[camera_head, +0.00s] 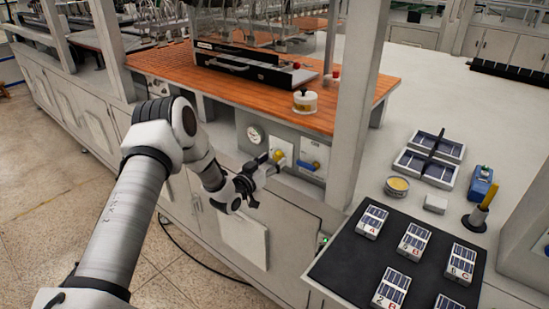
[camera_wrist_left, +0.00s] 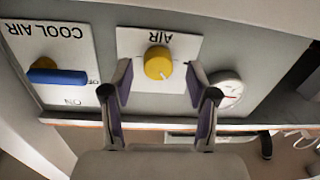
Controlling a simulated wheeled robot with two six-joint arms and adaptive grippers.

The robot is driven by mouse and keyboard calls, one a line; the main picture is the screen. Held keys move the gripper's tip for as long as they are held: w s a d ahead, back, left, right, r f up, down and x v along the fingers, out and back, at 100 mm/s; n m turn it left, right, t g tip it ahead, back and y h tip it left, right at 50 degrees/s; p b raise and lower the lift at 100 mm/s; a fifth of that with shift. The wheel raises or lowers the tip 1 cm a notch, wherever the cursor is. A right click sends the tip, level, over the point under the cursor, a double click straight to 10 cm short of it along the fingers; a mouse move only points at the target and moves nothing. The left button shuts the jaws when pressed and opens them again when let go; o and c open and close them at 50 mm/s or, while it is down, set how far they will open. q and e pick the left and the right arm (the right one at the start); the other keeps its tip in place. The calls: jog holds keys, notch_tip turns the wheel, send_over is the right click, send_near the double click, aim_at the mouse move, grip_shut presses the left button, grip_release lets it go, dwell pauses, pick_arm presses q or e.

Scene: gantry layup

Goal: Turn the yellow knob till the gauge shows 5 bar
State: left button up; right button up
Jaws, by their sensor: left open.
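The yellow knob (camera_head: 278,156) sits on a pale plate on the bench's front panel. In the left wrist view, upside down, the knob (camera_wrist_left: 158,63) is on the plate marked AIR, with a small white mark near its rim. The round white gauge (camera_head: 256,134) is left of the knob in the head view. The gauge (camera_wrist_left: 228,90) is right of it in the wrist view; its reading is too small to tell. My left gripper (camera_head: 271,165) is open in front of the knob. Its fingers (camera_wrist_left: 159,80) stand either side of the knob, with visible gaps. My right gripper is out of view.
A blue COOL AIR lever (camera_head: 309,166) is right of the knob on the same panel. A grey post (camera_head: 358,100) rises close to the right. The orange worktop (camera_head: 385,82) overhangs the panel. A black mat (camera_head: 340,265) with several labelled blocks lies at lower right.

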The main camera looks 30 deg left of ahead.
pick_arm(q)
jog(key=shift+w+r, duration=0.2)
jog(key=shift+w, duration=0.15)
jog(key=shift+r, duration=0.1)
jog(key=shift+w+d, duration=0.2)
jog(key=shift+a, duration=0.15)
grip_shut()
